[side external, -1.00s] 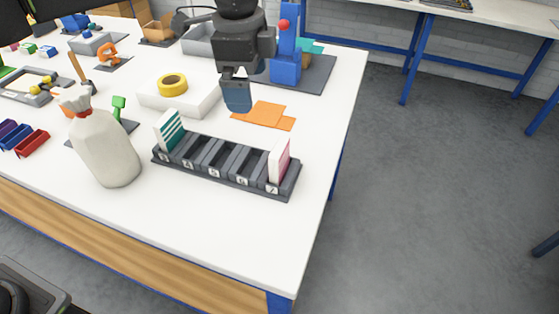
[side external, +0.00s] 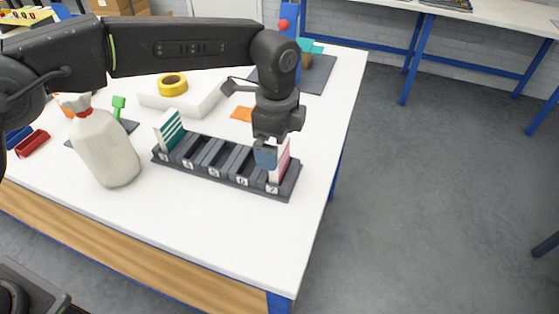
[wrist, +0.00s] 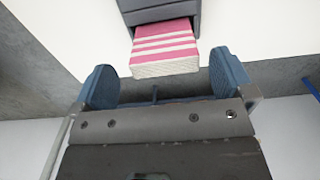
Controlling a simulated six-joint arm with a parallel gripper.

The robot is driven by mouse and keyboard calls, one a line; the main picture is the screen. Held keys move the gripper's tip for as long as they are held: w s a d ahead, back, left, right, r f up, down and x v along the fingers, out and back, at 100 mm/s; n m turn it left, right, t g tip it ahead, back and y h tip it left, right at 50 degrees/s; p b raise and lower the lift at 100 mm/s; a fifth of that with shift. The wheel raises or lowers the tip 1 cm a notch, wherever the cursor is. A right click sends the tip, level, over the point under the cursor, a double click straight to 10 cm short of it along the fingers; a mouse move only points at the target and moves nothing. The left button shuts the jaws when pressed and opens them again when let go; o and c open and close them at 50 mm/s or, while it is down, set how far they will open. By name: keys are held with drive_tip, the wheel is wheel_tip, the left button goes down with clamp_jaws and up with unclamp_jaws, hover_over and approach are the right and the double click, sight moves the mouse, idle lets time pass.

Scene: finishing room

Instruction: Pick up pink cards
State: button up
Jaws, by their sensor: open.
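The pink cards (side external: 281,165) stand upright as a stack in the right-end slot of the dark slotted rack (side external: 222,173). In the wrist view the pink cards (wrist: 166,47) show white stripes and a pale edge, with part of the rack (wrist: 158,12) beyond them. My gripper (side external: 266,157) is at the top of the stack and partly hides it in the side view. In the wrist view my gripper (wrist: 164,80) is open, with one blue finger on either side of the near end of the cards. I cannot tell whether a finger touches them.
Green-striped cards (side external: 170,130) stand in the rack's left-end slot; the slots between look empty. A white bag-like bottle (side external: 105,148) stands left of the rack. Orange sheets (side external: 241,114) lie behind it. The white table is clear in front, and its right edge is close.

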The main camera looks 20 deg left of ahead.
drive_tip(key=f, duration=0.4)
drive_tip(key=shift+w+d+f, duration=0.2)
drive_tip(key=shift+f, duration=0.2)
drive_tip(key=c, duration=1)
drive_tip(key=shift+o, duration=0.2)
drive_tip(key=shift+r, duration=0.1)
